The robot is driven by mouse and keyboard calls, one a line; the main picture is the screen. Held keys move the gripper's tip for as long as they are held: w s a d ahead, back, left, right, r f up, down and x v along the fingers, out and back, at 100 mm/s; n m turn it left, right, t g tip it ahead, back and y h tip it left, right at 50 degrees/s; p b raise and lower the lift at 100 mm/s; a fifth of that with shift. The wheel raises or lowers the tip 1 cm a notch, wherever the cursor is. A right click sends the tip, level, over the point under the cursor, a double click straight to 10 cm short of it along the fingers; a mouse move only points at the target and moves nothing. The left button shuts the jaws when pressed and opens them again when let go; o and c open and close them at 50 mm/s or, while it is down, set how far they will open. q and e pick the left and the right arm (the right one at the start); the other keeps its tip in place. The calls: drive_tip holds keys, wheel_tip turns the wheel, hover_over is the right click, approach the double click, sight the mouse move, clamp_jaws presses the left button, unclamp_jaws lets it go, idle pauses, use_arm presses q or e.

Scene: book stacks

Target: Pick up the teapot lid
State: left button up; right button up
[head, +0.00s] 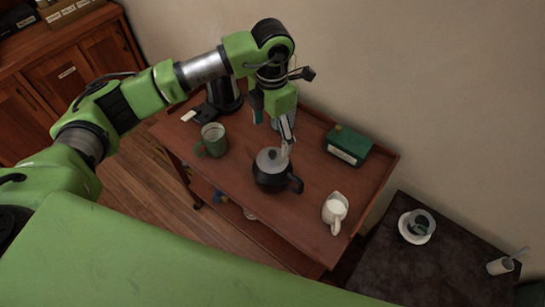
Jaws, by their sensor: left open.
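The teapot (277,181) stands on the brown wooden cart, with a dark body and a dark handle at its lower right. Its grey lid (269,158) sits on top. My left gripper (284,142) points down from above, with its fingertips at the right edge of the lid in the picture. It is open, and nothing shows held in it. The fingers overlap the lid's edge, so I cannot tell whether they touch it. My right gripper is not in view.
On the cart (230,185) are a green mug (213,139), a green box (348,145) and a white creamer (335,210). A dark side table (385,265) with a cup and saucer (416,226) stands at right. A wall (440,90) rises behind.

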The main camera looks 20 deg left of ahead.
sight(272, 153)
use_arm(q)
wheel_tip(272, 153, down, 4)
drive_tip(key=shift+r, duration=0.2)
drive_tip(key=shift+s+d+f+p, duration=0.1)
drive_tip(key=shift+s+f+p, duration=0.05)
drive_tip(key=shift+f+p, duration=0.45)
wheel_tip(272, 153, down, 4)
drive_tip(key=shift+s+r+p, duration=0.1)
drive_tip(key=shift+r+p, duration=0.15)
drive_tip(key=shift+p, duration=0.65)
drive_tip(key=shift+f, duration=0.4)
drive_tip(key=shift+s, duration=0.1)
clamp_jaws()
